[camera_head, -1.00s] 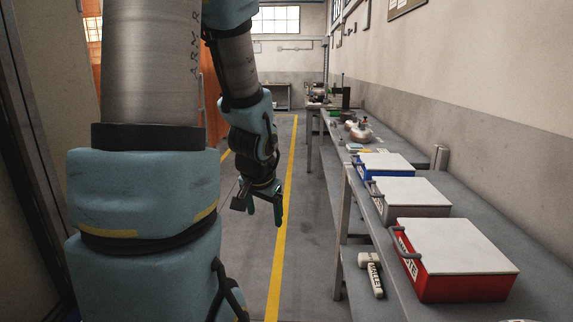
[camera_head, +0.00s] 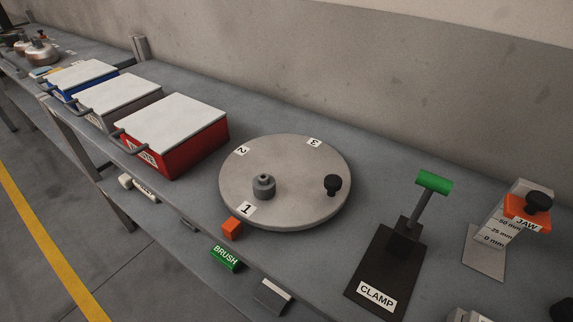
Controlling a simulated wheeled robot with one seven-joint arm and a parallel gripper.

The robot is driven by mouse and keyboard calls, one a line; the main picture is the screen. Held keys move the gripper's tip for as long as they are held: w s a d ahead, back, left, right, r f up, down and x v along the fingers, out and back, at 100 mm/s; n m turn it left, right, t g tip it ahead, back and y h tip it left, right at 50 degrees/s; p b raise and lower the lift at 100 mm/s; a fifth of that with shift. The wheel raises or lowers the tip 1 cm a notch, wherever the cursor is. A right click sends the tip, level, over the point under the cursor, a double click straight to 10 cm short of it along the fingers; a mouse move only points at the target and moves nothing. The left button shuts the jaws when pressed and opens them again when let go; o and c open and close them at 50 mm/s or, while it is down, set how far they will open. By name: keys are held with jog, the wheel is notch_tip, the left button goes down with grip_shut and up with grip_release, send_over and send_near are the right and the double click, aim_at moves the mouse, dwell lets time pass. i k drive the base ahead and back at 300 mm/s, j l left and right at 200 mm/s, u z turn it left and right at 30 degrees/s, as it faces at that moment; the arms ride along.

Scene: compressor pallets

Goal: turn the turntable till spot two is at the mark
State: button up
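The round grey turntable (camera_head: 290,160) sits on the bench in the head view. Its label 1 (camera_head: 246,209) is at the front left, beside the orange block (camera_head: 232,228) at the turntable's edge, which looks like the mark. Label 2 (camera_head: 241,151) is at the back left and label 3 (camera_head: 314,142) at the back right. A grey stepped metal part (camera_head: 263,186) stands on the turntable near label 1. A black knob (camera_head: 332,184) stands up near the right rim. My gripper is out of view.
A red box (camera_head: 190,149) with a white lid stands left of the turntable, with grey and blue boxes beyond. A clamp (camera_head: 388,267) with a green handle and a jaw gauge (camera_head: 500,232) stand to the right. A green brush block (camera_head: 226,257) is at the bench front.

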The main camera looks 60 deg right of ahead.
aim_at(313, 180)
jog(key=i+z, duration=0.1)
jog(key=z, duration=0.3)
jog(key=i+z, duration=0.1)
jog(key=z, duration=0.75)
jog(key=i+z, duration=0.15)
jog(key=z, duration=0.3)
jog(key=j, duration=0.05)
